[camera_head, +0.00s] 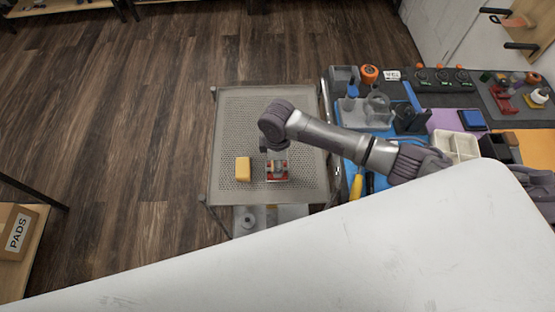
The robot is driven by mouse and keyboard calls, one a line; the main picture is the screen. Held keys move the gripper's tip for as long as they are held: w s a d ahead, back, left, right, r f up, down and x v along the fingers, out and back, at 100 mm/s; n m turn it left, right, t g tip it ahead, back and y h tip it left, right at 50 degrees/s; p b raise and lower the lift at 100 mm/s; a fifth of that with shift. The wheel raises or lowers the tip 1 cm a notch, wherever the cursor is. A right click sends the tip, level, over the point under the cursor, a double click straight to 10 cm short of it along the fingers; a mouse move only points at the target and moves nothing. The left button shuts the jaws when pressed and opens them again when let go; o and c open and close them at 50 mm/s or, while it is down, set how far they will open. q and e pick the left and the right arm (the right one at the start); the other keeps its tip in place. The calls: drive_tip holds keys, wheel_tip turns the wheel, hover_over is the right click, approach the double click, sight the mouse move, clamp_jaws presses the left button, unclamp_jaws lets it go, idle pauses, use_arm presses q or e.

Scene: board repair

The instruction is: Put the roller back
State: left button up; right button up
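One arm comes in from the right and reaches over a perforated grey cart top (232,112). I take it as my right arm. Its gripper (272,150) points down, just above a small red and grey item (277,174) on the cart. The wrist hides much of the fingers, so I cannot tell whether they are open, shut or touching the item. I cannot tell whether this item is the roller; no other roller is clearly seen. A yellow block (243,169) lies just left of the item. My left gripper is not in view.
A workbench at the right holds an orange roll (369,74), a white divided tray (456,145), a blue pad (472,119) and several tools. A broad white surface (330,255) fills the foreground. A box marked PADS (17,232) sits at the left. The cart's left part is clear.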

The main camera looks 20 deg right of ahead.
drive_tip(key=shift+f, duration=0.25)
drive_tip(key=shift+s+f, duration=0.1)
drive_tip(key=shift+c, duration=0.4)
drive_tip(key=shift+s+f, duration=0.1)
drive_tip(key=shift+f, duration=0.15)
drive_tip(key=c, duration=0.3)
drive_tip(key=o, duration=0.9)
drive_tip(key=shift+s, duration=0.1)
drive_tip(key=o, duration=0.5)
drive_tip(key=shift+w+f, duration=0.1)
drive_tip(key=shift+w, duration=0.2)
drive_tip(key=shift+r, duration=0.6)
wheel_tip(320, 180, up, 12)
drive_tip(key=shift+r+b, duration=0.15)
drive_tip(key=shift+b, duration=0.3)
